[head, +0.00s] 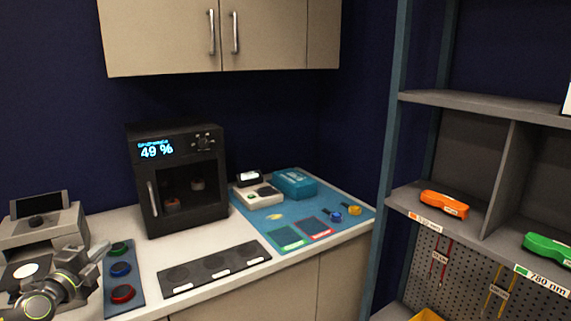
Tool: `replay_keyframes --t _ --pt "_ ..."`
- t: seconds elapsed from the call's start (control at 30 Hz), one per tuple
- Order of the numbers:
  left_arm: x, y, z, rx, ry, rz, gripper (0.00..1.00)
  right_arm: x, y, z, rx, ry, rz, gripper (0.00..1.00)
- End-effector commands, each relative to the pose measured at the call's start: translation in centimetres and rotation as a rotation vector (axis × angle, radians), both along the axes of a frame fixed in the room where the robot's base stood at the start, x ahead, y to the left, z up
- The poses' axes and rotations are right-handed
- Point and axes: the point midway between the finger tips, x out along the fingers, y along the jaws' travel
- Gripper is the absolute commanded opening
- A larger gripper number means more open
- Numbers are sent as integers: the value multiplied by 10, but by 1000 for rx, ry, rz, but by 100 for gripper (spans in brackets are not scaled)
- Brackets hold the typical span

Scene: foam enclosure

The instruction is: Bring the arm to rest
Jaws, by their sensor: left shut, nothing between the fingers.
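My left gripper (84,262) is at the lower left of the head view, grey with yellow-green rings on the arm. It is shut and empty, in front of the grey bench instrument and just left of the blue strip. Its arm comes in from the bottom left corner. My right gripper does not show.
The counter holds a grey instrument (48,228), a blue strip with coloured round pieces (109,291), a black cabinet reading 49 % (180,150), a dark labelled plate (205,268) and a blue mat (262,231). A shelf rack (480,106) stands right, with orange (443,204) and green (548,248) items.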

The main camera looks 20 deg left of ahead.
Motion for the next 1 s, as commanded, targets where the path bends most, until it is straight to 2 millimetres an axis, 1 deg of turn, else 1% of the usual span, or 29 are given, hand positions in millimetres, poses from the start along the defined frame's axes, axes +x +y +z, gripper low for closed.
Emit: replay_keyframes --t 0.03,0.27,0.47,0.57,0.67,0.77,0.8,0.87,0.9,0.97,1.0 --pt "-4 -2 -6 -25 -8 16 0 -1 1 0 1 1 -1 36" --pt "-20 -8 -27 -127 -43 90 0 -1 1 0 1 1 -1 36" --pt "-40 -16 -52 -246 -67 191 0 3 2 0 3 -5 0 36" --pt "-55 -22 -71 -325 -72 262 0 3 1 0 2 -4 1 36" --pt "-75 -31 -95 -427 -64 363 0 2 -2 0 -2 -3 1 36" --pt "-103 -48 -127 -558 -30 491 0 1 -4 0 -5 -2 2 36" --pt "-114 -56 -140 -611 -8 544 0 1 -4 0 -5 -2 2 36" --pt "-132 -71 -159 -688 35 619 0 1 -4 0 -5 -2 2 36" --pt "-144 -82 -172 -739 68 666 0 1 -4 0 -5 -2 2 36" --pt "-161 -102 -189 -818 126 732 0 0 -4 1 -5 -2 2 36" --pt "-172 -115 -199 -868 169 773 0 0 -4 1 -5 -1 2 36"
